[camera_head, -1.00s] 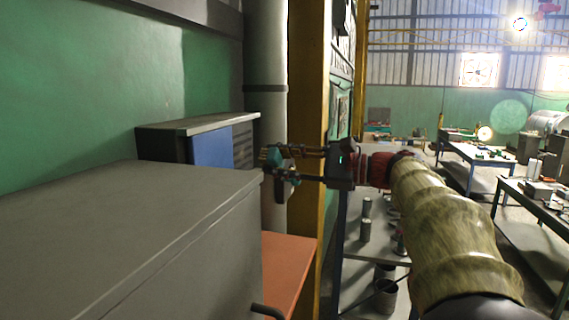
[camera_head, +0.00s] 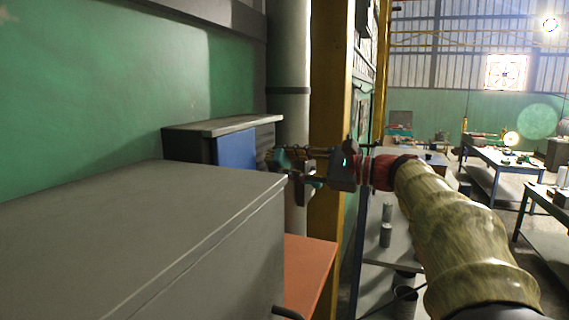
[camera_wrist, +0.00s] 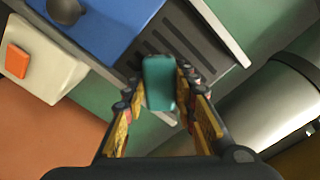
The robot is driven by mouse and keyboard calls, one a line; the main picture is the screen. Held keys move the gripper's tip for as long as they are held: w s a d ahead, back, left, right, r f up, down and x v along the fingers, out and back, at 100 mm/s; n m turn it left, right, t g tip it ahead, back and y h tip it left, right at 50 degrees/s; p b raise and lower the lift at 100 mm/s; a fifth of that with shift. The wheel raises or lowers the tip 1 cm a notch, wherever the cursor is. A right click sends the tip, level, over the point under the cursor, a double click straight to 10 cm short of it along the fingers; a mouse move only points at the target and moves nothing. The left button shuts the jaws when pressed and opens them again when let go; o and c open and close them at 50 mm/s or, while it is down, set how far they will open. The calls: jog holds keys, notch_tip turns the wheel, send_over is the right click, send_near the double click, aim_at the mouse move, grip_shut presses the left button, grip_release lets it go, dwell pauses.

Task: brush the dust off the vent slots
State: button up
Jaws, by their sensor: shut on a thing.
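My gripper (camera_head: 290,163) is shut on a small teal block, seemingly the brush (camera_wrist: 160,82), which also shows in the head view (camera_head: 281,158). Its bristles cannot be made out. The vent slots (camera_wrist: 207,52) are dark parallel slits in a grey panel beside a blue panel (camera_wrist: 110,22). In the wrist view the teal block overlaps the lower left part of the slotted panel. In the head view the slots (camera_head: 265,136) are on the right of the blue-fronted cabinet, just above my gripper. I cannot tell whether the brush touches them, and dust cannot be made out.
A large grey cabinet (camera_head: 150,230) fills the near left. An orange surface (camera_head: 308,268) lies below my gripper. A grey pipe (camera_head: 290,60) and a yellow column (camera_head: 331,110) stand right of the slots. In the wrist view a pale box with an orange button (camera_wrist: 16,61) is at left.

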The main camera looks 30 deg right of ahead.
jog(key=shift+x, duration=1.1)
dwell(0.3)
